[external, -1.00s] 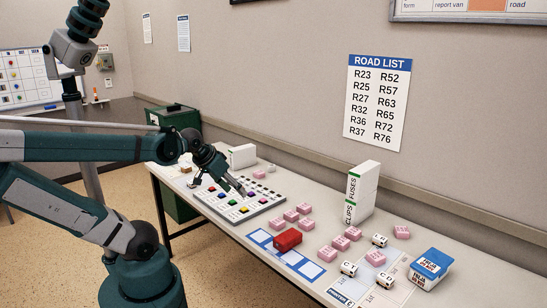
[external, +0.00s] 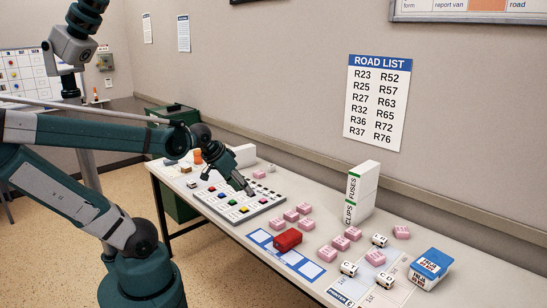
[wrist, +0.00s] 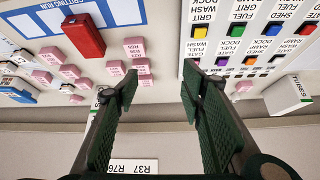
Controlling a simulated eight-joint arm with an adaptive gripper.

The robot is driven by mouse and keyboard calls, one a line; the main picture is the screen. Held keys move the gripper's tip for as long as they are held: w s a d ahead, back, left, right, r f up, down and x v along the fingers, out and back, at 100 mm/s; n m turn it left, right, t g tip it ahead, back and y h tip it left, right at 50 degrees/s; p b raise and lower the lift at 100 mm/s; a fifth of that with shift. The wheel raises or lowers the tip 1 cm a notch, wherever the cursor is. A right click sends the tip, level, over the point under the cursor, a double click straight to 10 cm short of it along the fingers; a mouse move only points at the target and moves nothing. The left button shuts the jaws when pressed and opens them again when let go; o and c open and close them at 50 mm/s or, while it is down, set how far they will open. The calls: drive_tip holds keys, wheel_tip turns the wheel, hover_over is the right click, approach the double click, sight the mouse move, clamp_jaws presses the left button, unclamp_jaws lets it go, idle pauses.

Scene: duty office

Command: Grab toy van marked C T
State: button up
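Small white toy vans with dark lettering stand at the right of the table in the external view. The nearest one (external: 349,268) seems to read C T, though the print is tiny. Another van (external: 385,279) seems to read C D, and a third van (external: 380,240) stands behind them. My gripper (external: 250,192) is above the button board (external: 205,198), well to the left of these vans. In the wrist view its two fingers (wrist: 160,88) are wide apart with nothing between them.
A red block (external: 287,239) lies on a blue-and-white strip. Several pink blocks (external: 327,253) lie around the vans. A small white block (external: 192,183) sits at the far left.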

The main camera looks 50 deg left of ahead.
drive_tip(key=w+d+r+m+g+h+p, duration=0.1)
drive_tip(key=w+d+m+h+p, duration=0.2)
drive_tip(key=w+d, duration=0.5)
drive_tip(key=m+g+h+p, duration=0.1)
drive_tip(key=m+g+p, duration=0.4)
drive_tip(key=m+p, duration=0.6)
approach(349, 265)
drive_tip(key=f+m+b, duration=0.1)
drive_tip(key=m+b, duration=0.1)
drive_tip(key=shift+w+d+f, duration=0.1)
drive_tip(key=shift+d+f, duration=0.1)
drive_tip(key=shift+f, duration=0.05)
drive_tip(key=shift+b+x, duration=0.35)
drive_tip(key=shift+x, duration=0.95)
drive_tip(key=shift+b+x, duration=0.55)
drive_tip(key=shift+x, duration=2)
